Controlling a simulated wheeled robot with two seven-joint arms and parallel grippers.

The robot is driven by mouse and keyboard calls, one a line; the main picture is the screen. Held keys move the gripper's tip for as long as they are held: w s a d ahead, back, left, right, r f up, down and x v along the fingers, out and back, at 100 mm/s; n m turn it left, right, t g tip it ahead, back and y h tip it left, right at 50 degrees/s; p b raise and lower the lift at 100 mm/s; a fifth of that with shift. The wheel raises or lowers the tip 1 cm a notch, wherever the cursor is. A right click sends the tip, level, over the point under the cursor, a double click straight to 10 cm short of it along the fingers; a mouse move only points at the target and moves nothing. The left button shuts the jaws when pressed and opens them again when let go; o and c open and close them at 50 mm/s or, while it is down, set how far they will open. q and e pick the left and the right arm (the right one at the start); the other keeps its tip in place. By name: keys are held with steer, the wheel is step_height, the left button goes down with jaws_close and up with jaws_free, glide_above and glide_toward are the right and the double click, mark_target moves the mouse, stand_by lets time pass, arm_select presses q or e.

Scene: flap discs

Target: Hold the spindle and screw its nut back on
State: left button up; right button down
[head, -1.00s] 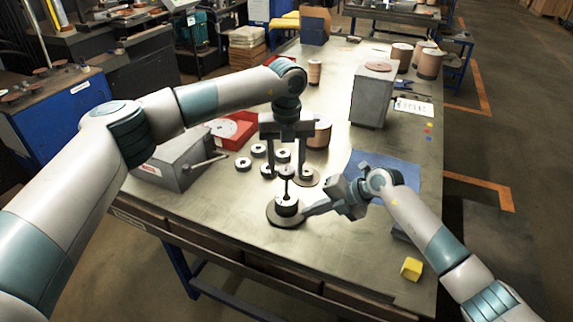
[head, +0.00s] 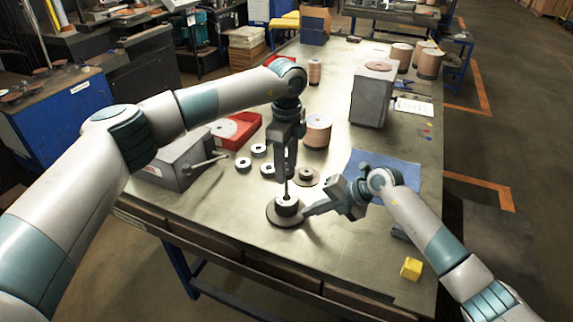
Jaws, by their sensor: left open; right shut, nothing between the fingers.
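The spindle (head: 288,189) stands upright on a round base plate (head: 273,218), with a disc stack (head: 287,207) low on its rod. My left gripper (head: 288,170) points down over the rod's top, seen edge-on and open. Its fingers hide the rod's upper end, and I cannot make out the nut there. My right gripper (head: 310,210) is shut with nothing in it. Its fingertips reach the right side of the stack and base; I cannot tell whether they touch.
Several loose discs (head: 242,164) lie left of and behind the spindle, and another round piece (head: 306,177) lies behind it. A red tray (head: 245,133), a grey box (head: 371,97), a copper-coloured spool (head: 317,131) and a blue mat (head: 400,164) surround them. A yellow block (head: 411,268) lies front right.

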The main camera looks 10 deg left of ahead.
arm_select(q)
steer(key=n, duration=0.6)
arm_select(e)
steer(key=shift+f, duration=0.1)
arm_select(q)
steer(key=c, duration=0.8)
steer(key=shift+o, duration=0.2)
